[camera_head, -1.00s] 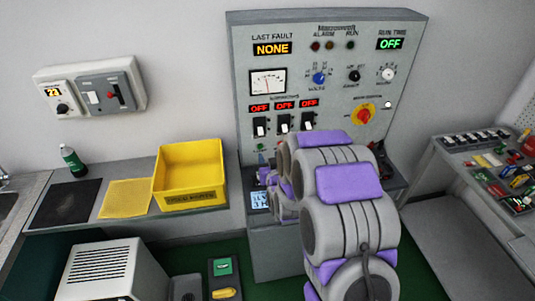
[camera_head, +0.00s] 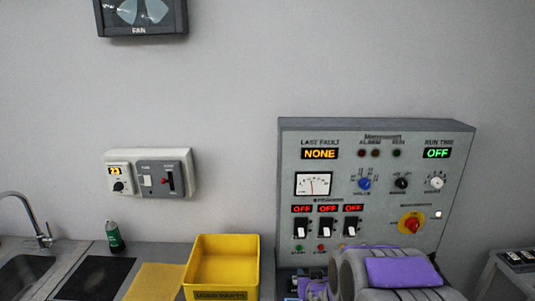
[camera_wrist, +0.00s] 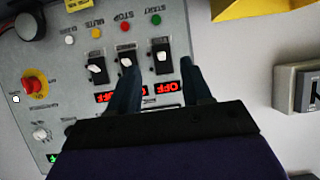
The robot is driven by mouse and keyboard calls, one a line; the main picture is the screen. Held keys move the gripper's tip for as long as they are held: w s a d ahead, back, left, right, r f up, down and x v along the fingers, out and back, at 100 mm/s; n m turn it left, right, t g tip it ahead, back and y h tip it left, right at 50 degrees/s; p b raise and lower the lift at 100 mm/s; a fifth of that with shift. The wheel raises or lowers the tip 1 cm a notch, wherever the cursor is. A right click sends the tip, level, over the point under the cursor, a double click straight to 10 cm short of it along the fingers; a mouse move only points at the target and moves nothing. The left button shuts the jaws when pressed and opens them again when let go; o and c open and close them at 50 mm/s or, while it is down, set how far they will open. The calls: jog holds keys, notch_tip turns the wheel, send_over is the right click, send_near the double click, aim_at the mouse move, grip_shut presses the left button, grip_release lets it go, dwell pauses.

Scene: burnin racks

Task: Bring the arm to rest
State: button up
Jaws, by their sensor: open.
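My gripper (camera_wrist: 158,63) shows in the wrist view as two dark fingers, spread apart with nothing between them. It faces the control panel (camera_wrist: 60,115), which appears upside down there. The fingers overlap the row of black switches and red OFF displays in that picture; I cannot tell the gap to the panel. In the head view my grey and purple arm is at the bottom right, in front of the lower part of the control panel (camera_head: 385,158). The gripper's fingers cannot be made out in the head view. The panel reads NONE and OFF.
A yellow bin (camera_head: 222,262) stands on the counter left of the panel, with a yellow mat (camera_head: 155,283), a dark mat (camera_head: 95,277) and a green bottle (camera_head: 114,237). A sink (camera_head: 25,272) is at far left. A switch box (camera_head: 150,175) and fan unit (camera_head: 142,15) are on the wall.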

jog(key=s+r+g+b, duration=0.1)
jog(key=s+g, duration=0.4)
jog(key=s, duration=1)
jog(key=s+r+g, duration=0.3)
jog(key=s+g, duration=0.1)
jog(key=s, duration=1.1)
jog(key=s+r+g+b, duration=0.1)
jog(key=s+r+g, duration=0.2)
jog(key=s, duration=1.2)
jog(key=g, duration=0.2)
jog(key=shift+d+g+b, duration=0.2)
jog(key=shift+g+b, duration=0.1)
jog(key=shift+b, duration=0.05)
jog(key=shift+o, duration=0.2)
